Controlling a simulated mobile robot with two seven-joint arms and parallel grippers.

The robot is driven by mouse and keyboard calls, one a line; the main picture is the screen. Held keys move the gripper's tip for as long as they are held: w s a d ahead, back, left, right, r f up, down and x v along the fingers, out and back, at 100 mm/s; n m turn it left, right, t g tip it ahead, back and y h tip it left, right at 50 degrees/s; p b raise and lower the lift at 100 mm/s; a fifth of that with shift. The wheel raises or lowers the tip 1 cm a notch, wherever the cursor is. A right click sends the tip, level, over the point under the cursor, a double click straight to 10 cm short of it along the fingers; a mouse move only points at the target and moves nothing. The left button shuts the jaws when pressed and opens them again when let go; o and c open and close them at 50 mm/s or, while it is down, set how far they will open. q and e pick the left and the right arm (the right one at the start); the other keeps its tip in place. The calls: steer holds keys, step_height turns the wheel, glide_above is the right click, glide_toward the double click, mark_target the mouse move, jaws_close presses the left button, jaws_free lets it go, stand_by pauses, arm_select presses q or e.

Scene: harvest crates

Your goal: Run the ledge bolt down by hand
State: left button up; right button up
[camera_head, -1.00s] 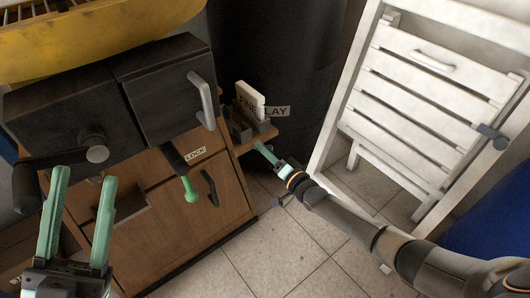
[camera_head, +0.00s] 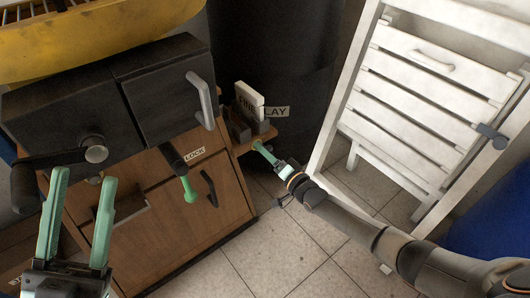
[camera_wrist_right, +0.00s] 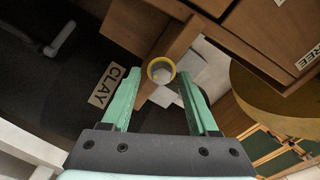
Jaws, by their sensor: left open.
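The ledge (camera_head: 264,138) is a small wooden shelf at the cabinet's right side. My right gripper (camera_head: 262,149) is just below its front edge, and one green finger shows in the head view. In the right wrist view, the right gripper (camera_wrist_right: 160,88) is open. A round grey piece with a yellow rim (camera_wrist_right: 161,71) lies between its fingertips, with a gap visible on each side. It looks like the ledge bolt seen end on, but I cannot be sure. The bolt cannot be made out in the head view. My left gripper (camera_head: 80,190) is open and empty at the lower left.
A white block (camera_head: 250,100) in a dark holder stands on the ledge beside a CLAY label (camera_head: 276,112). A green-tipped lever (camera_head: 189,190) hangs near a LOCK label. A white slatted frame (camera_head: 400,100) stands right.

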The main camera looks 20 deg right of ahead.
steer(key=shift+r, duration=0.1)
steer(key=p+v, duration=0.5)
steer(key=v, duration=0.7)
steer(key=shift+s, duration=0.2)
steer(key=shift+s+d, duration=0.1)
stand_by(0.3)
